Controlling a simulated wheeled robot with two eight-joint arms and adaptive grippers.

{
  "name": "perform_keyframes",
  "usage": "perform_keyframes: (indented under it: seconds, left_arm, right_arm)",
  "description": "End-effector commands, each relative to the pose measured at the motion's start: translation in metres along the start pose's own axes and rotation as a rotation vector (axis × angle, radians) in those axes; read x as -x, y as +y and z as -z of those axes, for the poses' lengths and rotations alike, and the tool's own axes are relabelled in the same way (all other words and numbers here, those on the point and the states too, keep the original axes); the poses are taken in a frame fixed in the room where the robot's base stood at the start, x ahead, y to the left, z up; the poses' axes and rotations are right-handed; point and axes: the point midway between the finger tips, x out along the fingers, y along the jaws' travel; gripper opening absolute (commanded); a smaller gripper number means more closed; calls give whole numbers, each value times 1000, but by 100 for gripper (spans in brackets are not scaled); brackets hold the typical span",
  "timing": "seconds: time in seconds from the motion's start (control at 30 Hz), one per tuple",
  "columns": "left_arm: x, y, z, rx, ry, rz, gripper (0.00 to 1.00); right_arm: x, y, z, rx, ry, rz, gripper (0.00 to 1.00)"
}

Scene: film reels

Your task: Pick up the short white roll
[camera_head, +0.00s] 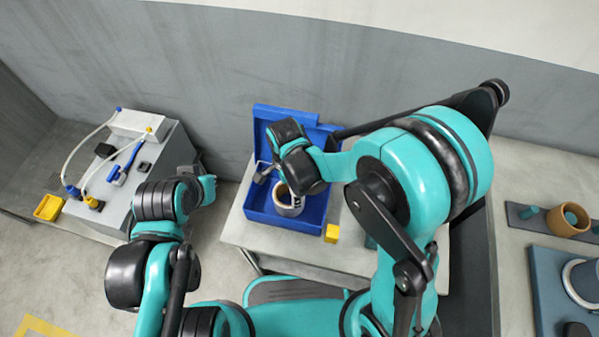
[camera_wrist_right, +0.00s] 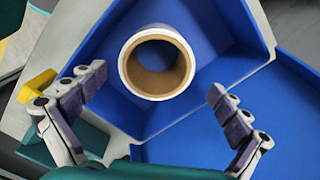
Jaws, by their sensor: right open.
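The short white roll (camera_head: 288,203) stands in the blue box in the head view, with its brown core facing up. In the right wrist view the white roll (camera_wrist_right: 157,62) shows its round open end and brown inner tube. My right gripper (camera_head: 264,172) is over the box beside the roll. In the right wrist view its two fingers (camera_wrist_right: 157,85) are spread wide, with the roll beyond the gap between them and not gripped. My left arm (camera_head: 172,210) comes in at the left; its fingers are not clearly visible.
The blue box (camera_head: 262,216) has its lid raised and sits on a light table (camera_head: 240,233). A yellow block (camera_head: 332,233) is near its front right corner. A grey unit (camera_head: 152,165) with tubes stands left. A brown ring (camera_head: 562,225) lies on a shelf at right.

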Motion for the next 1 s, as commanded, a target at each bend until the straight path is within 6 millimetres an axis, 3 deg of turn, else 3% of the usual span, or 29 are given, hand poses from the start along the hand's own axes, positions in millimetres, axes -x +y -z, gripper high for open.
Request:
perform_keyframes:
  seconds: [0.43, 0.67, 0.93, 1.0]
  left_arm:
    - [-16, 0, -12, 0, 0, 0, 0]
    - [-32, 0, -23, 0, 0, 0, 0]
    - [-31, 0, -23, 0, 0, 0, 0]
    - [-31, 0, -23, 0, 0, 0, 0]
  right_arm:
    - [-44, 3, -5, -22, 1, -10, 100]
    - [-79, 7, -6, -22, 2, -9, 100]
    - [-82, 7, -6, -22, 2, -9, 100]
    - [-81, 7, -6, -22, 2, -9, 82]
